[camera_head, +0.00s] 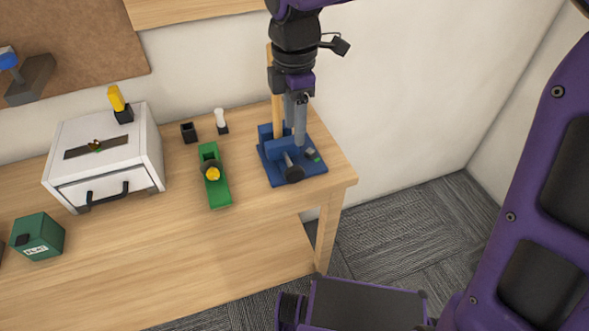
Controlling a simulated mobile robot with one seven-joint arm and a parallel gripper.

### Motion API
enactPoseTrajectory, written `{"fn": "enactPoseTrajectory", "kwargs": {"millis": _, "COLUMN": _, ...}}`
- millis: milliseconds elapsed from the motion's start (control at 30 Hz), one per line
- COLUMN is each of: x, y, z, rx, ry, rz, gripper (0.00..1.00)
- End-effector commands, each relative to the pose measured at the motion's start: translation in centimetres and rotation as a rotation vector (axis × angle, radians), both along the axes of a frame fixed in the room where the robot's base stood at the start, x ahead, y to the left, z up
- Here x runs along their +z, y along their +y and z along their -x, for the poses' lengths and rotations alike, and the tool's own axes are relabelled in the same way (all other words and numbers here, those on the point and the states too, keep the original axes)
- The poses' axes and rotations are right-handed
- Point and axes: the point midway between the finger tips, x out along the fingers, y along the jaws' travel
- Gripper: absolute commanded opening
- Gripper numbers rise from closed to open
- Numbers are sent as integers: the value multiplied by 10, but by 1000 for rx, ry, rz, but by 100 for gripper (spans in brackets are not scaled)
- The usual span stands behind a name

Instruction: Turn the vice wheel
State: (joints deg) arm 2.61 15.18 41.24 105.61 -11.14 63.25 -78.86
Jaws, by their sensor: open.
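The blue vice (285,151) sits on its flat base near the right end of the wooden table. Its dark round wheel (294,174) is on the front side, facing me, with a grey shaft behind it. My gripper (298,138) points down from above, with its grey fingers at the vice, just above and behind the wheel in the picture. The fingers overlap the vice body in this view, so I cannot tell whether they touch it. My gripper is open. A wooden post rises behind the vice, partly hidden by my arm.
A green block with a yellow knob (213,173) lies left of the vice. Further left are a white drawer box (105,158) and a green box (38,236). Small black holders stand behind. The front of the wooden table (190,260) is clear. A white wall stands close behind.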

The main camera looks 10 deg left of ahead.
Motion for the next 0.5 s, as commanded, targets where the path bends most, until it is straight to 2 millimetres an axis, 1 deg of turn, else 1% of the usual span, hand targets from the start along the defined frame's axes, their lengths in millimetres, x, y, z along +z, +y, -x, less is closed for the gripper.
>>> {"fn": "enactPoseTrajectory", "kwargs": {"millis": 33, "x": -15, "y": 0, "z": 1, "rx": 1, "ry": 4, "rz": 0, "gripper": 52}}
{"fn": "enactPoseTrajectory", "kwargs": {"millis": 200, "x": -53, "y": 0, "z": 1, "rx": 1, "ry": 6, "rz": 1, "gripper": 52}}
{"fn": "enactPoseTrajectory", "kwargs": {"millis": 400, "x": -94, "y": 0, "z": 1, "rx": 1, "ry": 4, "rz": 1, "gripper": 52}}
{"fn": "enactPoseTrajectory", "kwargs": {"millis": 500, "x": -110, "y": 0, "z": 1, "rx": 1, "ry": 2, "rz": 1, "gripper": 52}}
